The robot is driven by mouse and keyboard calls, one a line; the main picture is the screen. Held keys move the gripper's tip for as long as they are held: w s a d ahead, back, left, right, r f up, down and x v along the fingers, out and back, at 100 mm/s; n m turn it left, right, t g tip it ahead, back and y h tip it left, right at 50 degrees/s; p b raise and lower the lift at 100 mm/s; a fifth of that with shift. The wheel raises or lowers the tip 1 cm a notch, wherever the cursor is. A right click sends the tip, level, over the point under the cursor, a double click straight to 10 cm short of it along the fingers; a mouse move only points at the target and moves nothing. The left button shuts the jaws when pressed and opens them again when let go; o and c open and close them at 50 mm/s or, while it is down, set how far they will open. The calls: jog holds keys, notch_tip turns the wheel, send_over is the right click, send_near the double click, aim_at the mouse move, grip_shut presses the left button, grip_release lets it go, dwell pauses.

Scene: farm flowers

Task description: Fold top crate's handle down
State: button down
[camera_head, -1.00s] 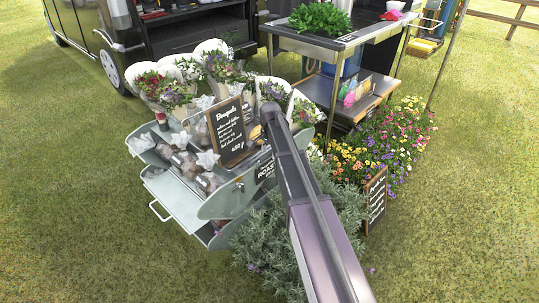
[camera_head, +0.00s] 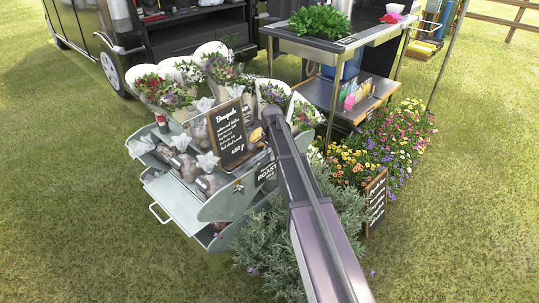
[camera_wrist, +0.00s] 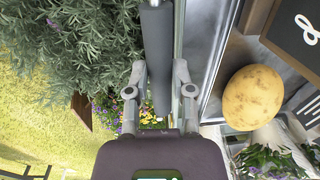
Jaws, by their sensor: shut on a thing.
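The grey-green tiered crate (camera_head: 229,202) stands left of centre in the head view, its tiers spread open with goods inside. In the wrist view, a dark grey cylindrical handle bar (camera_wrist: 157,45) runs upright between the fingers of my gripper (camera_wrist: 159,72). The fingers are closed around this bar. Beside it on the right is a pale grey crate edge (camera_wrist: 203,45). In the head view my arm covers the handle and the gripper, so how far the handle is tilted cannot be told there.
A bouquet chalkboard (camera_head: 228,133), wrapped flowers (camera_head: 168,90) and a potato (camera_wrist: 253,98) sit on the crate. A bushy grey-green plant (camera_head: 272,250) is close on its right. A small chalkboard (camera_head: 375,203) and a metal table (camera_head: 345,42) stand farther right. Open grass lies left.

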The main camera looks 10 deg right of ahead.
jog(key=s+f+t+y+b, duration=0.1)
jog(key=t+y+b, duration=0.1)
jog(key=b, duration=0.3)
jog(key=s+d+f+t+y+b, duration=0.1)
jog(key=f+t+y+b, duration=0.1)
jog(key=t+b, duration=0.2)
jog(key=s+d+f+t+y+b, duration=0.1)
jog(key=t+y+b, duration=0.2)
jog(key=b, duration=0.2)
jog(key=shift+s+f+t+b, duration=0.15)
jog(key=shift+t+b, duration=0.2)
jog(key=shift+t, duration=0.05)
jog(key=shift+f+t+y+b, duration=0.15)
jog(key=shift+t+y+b, duration=0.35)
jog(key=shift+b, duration=0.6)
jog(key=shift+d+t+b, duration=0.1)
jog(key=shift+t+b, duration=0.2)
jog(key=shift+b, duration=0.15)
